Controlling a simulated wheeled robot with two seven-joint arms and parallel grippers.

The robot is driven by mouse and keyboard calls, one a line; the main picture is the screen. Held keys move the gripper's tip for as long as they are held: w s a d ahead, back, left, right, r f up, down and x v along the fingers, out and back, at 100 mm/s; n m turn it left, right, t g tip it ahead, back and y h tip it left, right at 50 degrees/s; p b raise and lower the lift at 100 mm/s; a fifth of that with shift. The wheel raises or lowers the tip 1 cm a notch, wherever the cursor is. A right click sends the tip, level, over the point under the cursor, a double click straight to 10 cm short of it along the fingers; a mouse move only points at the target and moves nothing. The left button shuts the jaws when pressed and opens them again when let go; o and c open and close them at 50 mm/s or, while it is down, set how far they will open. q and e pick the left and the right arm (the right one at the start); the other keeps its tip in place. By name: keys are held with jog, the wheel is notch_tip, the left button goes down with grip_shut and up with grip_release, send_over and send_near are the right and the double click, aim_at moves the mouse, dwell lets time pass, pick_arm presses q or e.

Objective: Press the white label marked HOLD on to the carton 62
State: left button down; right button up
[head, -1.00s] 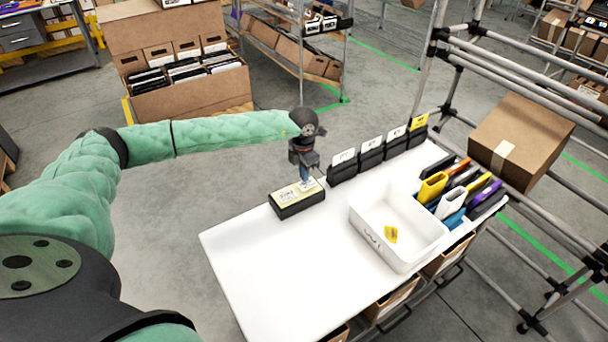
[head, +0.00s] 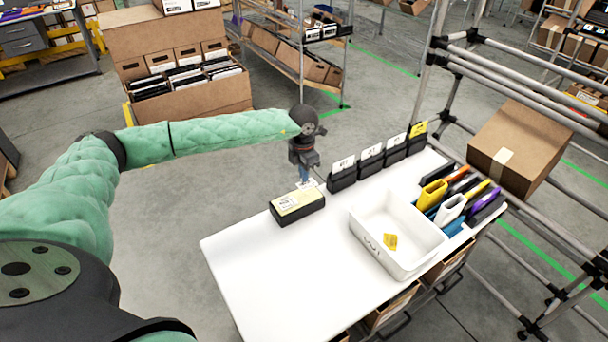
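My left gripper (head: 305,175) points down at the far edge of the white table, just behind a black block with a pale yellow top (head: 298,203). A small white patch, perhaps a label (head: 309,183), shows at its fingertips. It is too small to read, and I cannot tell whether the fingers are shut on it. Another white printed patch (head: 288,202) lies on the block's top. A brown tilted carton (head: 520,145) with a pale tape strip sits on the pipe rack at the right. No number is readable on it. My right gripper is not in view.
Several black holders with white cards (head: 371,158) and one with a yellow card line the table's far edge. A white bin (head: 367,240) holds a yellow piece. Coloured folders or tools (head: 450,208) stand right of it. The table's front left (head: 265,275) is clear.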

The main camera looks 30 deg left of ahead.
pick_arm(q)
jog(key=shift+r+p, duration=0.3)
jog(key=shift+r, duration=1)
